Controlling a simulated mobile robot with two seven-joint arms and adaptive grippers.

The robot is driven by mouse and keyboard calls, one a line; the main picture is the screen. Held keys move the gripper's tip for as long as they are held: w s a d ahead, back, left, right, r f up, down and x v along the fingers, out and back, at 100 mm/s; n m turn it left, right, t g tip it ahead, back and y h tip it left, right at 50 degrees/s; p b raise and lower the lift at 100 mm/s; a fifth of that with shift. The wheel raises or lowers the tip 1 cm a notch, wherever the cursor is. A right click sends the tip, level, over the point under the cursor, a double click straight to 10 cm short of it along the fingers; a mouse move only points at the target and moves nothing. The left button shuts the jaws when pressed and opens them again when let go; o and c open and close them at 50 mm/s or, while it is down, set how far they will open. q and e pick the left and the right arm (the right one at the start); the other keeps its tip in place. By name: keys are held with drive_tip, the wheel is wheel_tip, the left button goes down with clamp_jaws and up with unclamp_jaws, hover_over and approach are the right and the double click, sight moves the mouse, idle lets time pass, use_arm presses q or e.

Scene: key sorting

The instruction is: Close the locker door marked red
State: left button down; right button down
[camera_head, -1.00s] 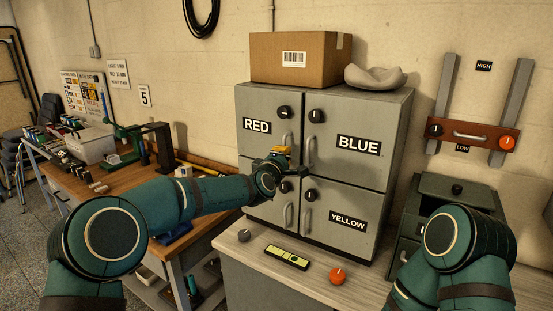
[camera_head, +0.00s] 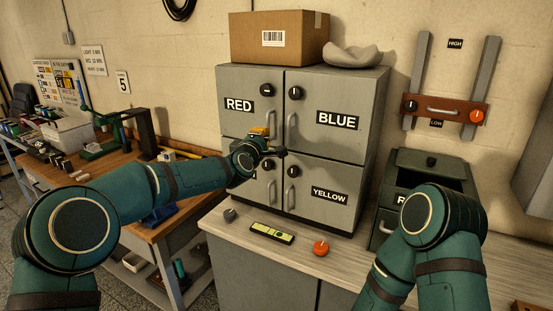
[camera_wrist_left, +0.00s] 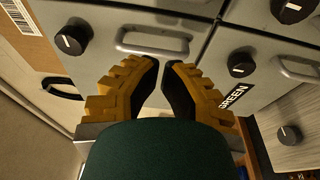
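The grey locker's upper-left door, marked RED (camera_head: 238,105), looks flush with the upper-right door marked BLUE (camera_head: 338,118). The red door has a black knob (camera_head: 267,90) and a metal handle (camera_head: 268,123) near its right edge. My left gripper (camera_head: 274,147) is in front of the locker, around the lower edge of the red door, and partly hides the door below. In the left wrist view its yellow fingers (camera_wrist_left: 163,64) are apart with a small empty gap, and the red door's handle (camera_wrist_left: 153,41) lies just beyond the tips. My right gripper is out of view.
The YELLOW door (camera_head: 329,195) is at lower right, and the GREEN label (camera_wrist_left: 233,97) shows in the wrist view. A cardboard box (camera_head: 275,38) sits on the locker. A level (camera_head: 271,232) and an orange knob (camera_head: 321,248) lie on the counter (camera_head: 245,220).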

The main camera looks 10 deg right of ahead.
use_arm(q)
drive_tip(key=s+d, duration=0.3)
drive_tip(key=s, duration=0.6)
drive_tip(key=s+a+f+m+g+y, duration=0.1)
drive_tip(key=s+a+f+m+g, duration=0.2)
drive_tip(key=f, duration=0.7)
drive_tip(key=s+a+f+m+g, duration=0.2)
drive_tip(key=s+a+f, duration=0.15)
drive_tip(key=f, duration=0.65)
drive_tip(key=s+a+f+m+g+y, duration=0.1)
drive_tip(key=s+a+f+m+g, duration=0.3)
drive_tip(key=f, duration=0.7)
drive_tip(key=s+a+f+m+g, duration=0.1)
drive_tip(key=s+a+f+g, duration=0.1)
drive_tip(key=s, duration=0.6)
drive_tip(key=s+a+f+m+g, duration=0.1)
drive_tip(key=s+a+f+g, duration=0.1)
drive_tip(key=s+f, duration=0.5)
drive_tip(key=s+a+f+g+y, duration=0.1)
drive_tip(key=s+a+f, duration=0.3)
drive_tip(key=s, duration=0.6)
drive_tip(key=shift+a+f+m+g+p, duration=0.3)
drive_tip(key=shift+f+m+g+p, duration=0.15)
drive_tip(key=shift+f, duration=0.3)
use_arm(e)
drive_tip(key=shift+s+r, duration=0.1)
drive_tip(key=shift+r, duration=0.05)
use_arm(q)
drive_tip(key=shift+w, duration=0.15)
